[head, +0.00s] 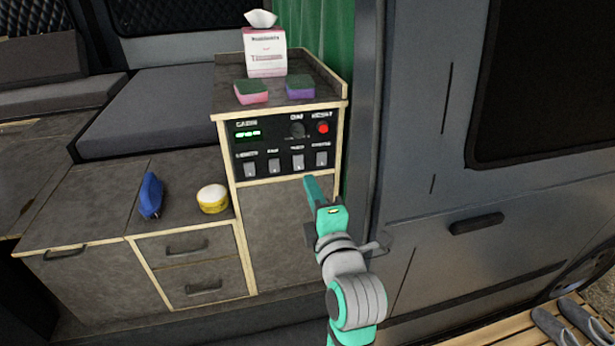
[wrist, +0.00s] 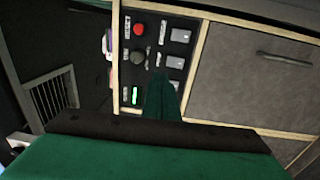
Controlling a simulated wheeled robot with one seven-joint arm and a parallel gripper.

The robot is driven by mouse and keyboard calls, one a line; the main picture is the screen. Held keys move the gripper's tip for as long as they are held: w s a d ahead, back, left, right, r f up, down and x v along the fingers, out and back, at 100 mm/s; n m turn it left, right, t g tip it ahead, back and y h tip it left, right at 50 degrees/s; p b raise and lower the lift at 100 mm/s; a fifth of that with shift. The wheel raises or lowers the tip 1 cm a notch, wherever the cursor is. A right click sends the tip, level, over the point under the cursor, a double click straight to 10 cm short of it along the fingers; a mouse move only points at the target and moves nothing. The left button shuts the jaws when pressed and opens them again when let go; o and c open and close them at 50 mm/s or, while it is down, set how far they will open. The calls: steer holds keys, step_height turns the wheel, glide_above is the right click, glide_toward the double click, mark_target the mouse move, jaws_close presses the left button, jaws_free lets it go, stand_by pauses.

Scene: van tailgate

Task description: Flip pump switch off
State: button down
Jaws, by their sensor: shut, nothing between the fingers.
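The black control panel (head: 284,146) on the cabinet front carries a row of several pale rocker switches with small blurred labels. The third switch from the left (head: 298,162) seems to be the pump one, but I cannot read its label surely. My gripper (head: 310,182) is shut and empty, its tip just below the panel's right half in the head view. In the wrist view the panel (wrist: 151,75) is turned sideways, and my gripper (wrist: 160,80) overlaps its lower part, hiding some switches. I cannot tell whether it touches the panel, or the switch's position.
A green display (head: 248,134), a knob (head: 297,130) and a red button (head: 323,128) sit above the switches. Two sponges (head: 251,92) (head: 300,86) and a tissue box (head: 265,52) stand on top. The van's side panel (head: 430,250) bounds the right.

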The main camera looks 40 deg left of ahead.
steer(key=shift+s+d+r, duration=0.1)
steer(key=shift+s+d, duration=0.2)
steer(key=shift+d, duration=0.6)
steer(key=shift+s+d+r, duration=0.1)
steer(key=shift+s+d, duration=0.2)
steer(key=shift+d, duration=0.55)
steer(key=shift+s+d, duration=0.1)
steer(key=s+d+f+m+t+h, duration=0.2)
steer(key=d+f+m+h, duration=0.3)
steer(key=d+f+m, duration=0.55)
steer(key=s+d+f+m+t+h, duration=0.3)
steer(key=d+f+m, duration=0.45)
steer(key=f, duration=0.65)
steer(key=s+d+f+m+h, duration=0.2)
steer(key=s+d+f+m, duration=0.1)
steer(key=s, duration=0.4)
steer(key=s+d+f+m+h, duration=0.2)
steer(key=s+d+f+m, duration=0.1)
steer(key=s, duration=0.5)
steer(key=s+d+f+m+g+h, duration=0.1)
steer(key=s+d+f+m+h, duration=0.2)
steer(key=s, duration=0.5)
steer(key=shift+s+d+m, duration=0.25)
steer(key=shift+d+m, duration=0.55)
steer(key=shift+d, duration=0.1)
steer(key=shift+w+f, duration=0.1)
steer(key=shift+w, duration=0.05)
